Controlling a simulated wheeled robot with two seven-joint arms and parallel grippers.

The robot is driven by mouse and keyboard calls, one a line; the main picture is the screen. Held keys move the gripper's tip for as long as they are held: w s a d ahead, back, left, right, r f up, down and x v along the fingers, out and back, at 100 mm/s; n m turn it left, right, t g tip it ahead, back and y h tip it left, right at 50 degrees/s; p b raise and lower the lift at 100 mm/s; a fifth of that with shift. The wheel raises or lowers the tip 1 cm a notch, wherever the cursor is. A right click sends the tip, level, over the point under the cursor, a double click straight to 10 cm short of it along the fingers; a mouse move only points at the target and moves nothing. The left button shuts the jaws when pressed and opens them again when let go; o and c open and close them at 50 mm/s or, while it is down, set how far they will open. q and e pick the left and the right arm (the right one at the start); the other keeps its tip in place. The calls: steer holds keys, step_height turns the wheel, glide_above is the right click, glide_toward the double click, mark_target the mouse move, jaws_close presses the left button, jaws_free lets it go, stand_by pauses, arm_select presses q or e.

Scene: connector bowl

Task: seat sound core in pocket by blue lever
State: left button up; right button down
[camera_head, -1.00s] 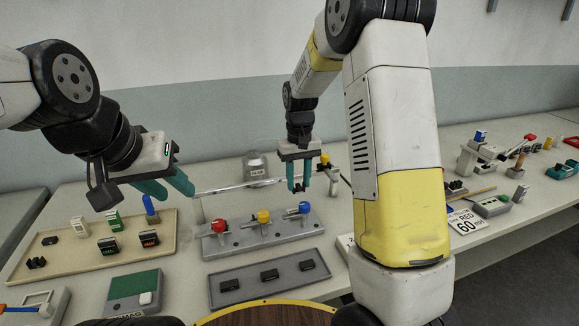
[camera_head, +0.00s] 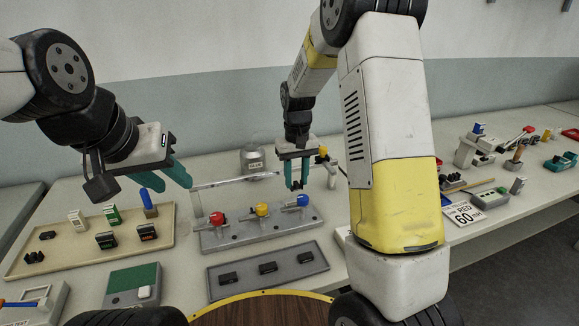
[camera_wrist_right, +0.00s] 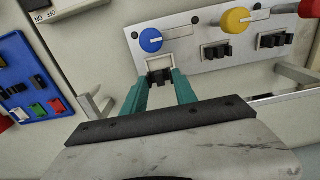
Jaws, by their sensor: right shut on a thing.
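My right gripper (camera_head: 292,187) is shut on a small black core; the core (camera_wrist_right: 160,76) shows between its teal fingertips in the right wrist view. The core is at the white-framed pocket (camera_wrist_right: 159,64) beside the blue lever's round knob (camera_wrist_right: 151,40). I cannot tell whether it is in the pocket or just above it. In the head view the blue lever (camera_head: 302,200) is at the right end of the grey lever panel (camera_head: 262,231), just below the fingers. My left gripper (camera_head: 175,188) hangs open and empty above the tan tray's back edge.
The yellow lever (camera_head: 262,209) and red lever (camera_head: 217,219) stand on the same panel; black blocks (camera_wrist_right: 216,52) sit beside them. A dark grey tray (camera_head: 243,293) holds black pieces in front. The tan tray (camera_head: 75,259) holds several parts. A clear jar (camera_head: 252,161) stands behind.

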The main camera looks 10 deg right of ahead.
steer(key=shift+f, duration=3.25)
steer(key=c, duration=0.9)
jaws_free()
